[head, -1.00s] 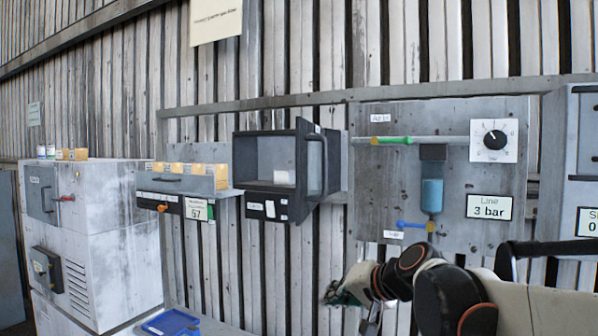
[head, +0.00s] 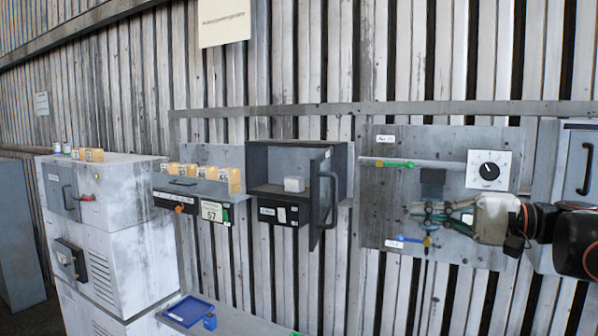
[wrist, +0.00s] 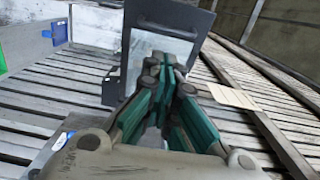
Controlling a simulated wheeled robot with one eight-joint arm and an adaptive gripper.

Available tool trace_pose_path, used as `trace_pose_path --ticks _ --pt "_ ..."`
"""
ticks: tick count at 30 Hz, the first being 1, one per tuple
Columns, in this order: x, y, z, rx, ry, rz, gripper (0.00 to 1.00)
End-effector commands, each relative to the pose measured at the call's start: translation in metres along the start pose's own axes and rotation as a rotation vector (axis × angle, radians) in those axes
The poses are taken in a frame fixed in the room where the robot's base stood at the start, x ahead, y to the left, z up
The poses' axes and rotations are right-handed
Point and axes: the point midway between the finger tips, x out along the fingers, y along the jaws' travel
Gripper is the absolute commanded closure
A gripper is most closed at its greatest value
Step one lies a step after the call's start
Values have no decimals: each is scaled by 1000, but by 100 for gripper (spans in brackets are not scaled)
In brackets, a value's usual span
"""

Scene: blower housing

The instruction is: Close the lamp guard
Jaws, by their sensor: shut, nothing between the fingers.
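A dark open-fronted box (head: 258,160) is on the wall left of my arm, with a white block (head: 294,184) inside. Its hinged door (head: 325,185), dark-framed with a clear pane and an upright handle, stands open at the box's right side and sticks out from the wall. I take this door for the lamp guard; its label is too small to read. My gripper (head: 420,216) is shut and empty, to the right of the door and apart from it, in front of the gauge panel. In the wrist view, a dark-framed clear panel (wrist: 200,18) shows beyond the gripper (wrist: 168,62).
The gauge panel (head: 380,220) with a dial (head: 489,170) and colored valve levers stands behind my gripper. A white cabinet (head: 105,215) and a blue tray (head: 188,310) are further left.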

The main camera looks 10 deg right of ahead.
Motion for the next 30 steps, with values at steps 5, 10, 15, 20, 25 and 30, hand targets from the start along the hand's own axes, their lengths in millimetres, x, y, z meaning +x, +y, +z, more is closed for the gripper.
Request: trace_pose_path --ticks 5,10,15,20,25,30 --pt "-1 -8 4 -3 -15 -20 100" --pt "24 -8 6 -3 -17 -18 100" --pt "58 -9 6 -3 -18 -18 100" --pt "89 -10 6 -3 -17 -17 100" --pt "116 -10 7 -2 -16 -17 100" --pt "130 -10 6 -2 -14 -17 100"
